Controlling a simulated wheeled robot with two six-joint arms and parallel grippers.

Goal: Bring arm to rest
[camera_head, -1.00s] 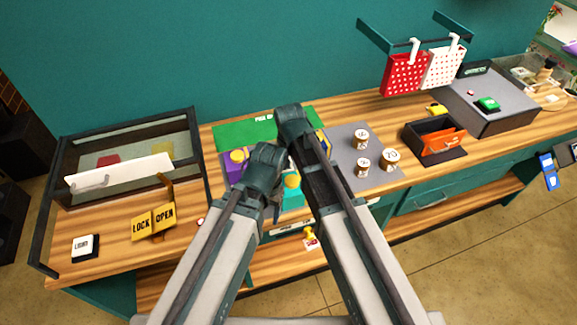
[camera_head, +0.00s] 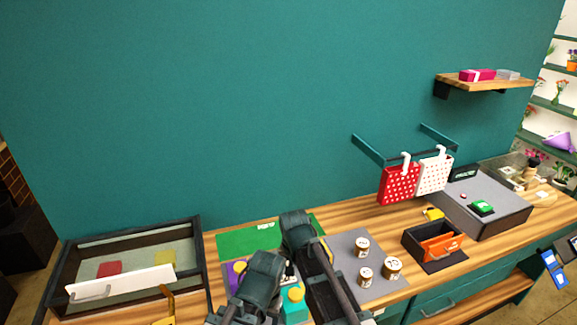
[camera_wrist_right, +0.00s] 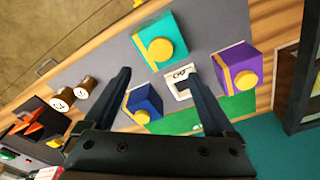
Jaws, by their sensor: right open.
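My left arm (camera_head: 262,272) reaches in from the bottom of the head view, bent above the workbench; its fingertips are hidden there. My right arm (camera_head: 298,232) stands beside it, also bent above the bench. In the right wrist view my right gripper (camera_wrist_right: 160,82) is open and empty, its two fingers wide apart above the grey mat. Below it lie a teal box with a yellow knob (camera_wrist_right: 160,45), a blue box (camera_wrist_right: 143,102), a purple box (camera_wrist_right: 236,70) and a small white labelled block (camera_wrist_right: 179,84).
A glass-topped case (camera_head: 125,262) stands at the left. Several small labelled jars (camera_head: 365,276) stand on the grey mat. A dark tray with an orange item (camera_head: 440,247) is to their right. Red (camera_head: 399,185) and white (camera_head: 434,174) dotted bags hang on the wall above. A grey register box (camera_head: 485,210) sits farther right.

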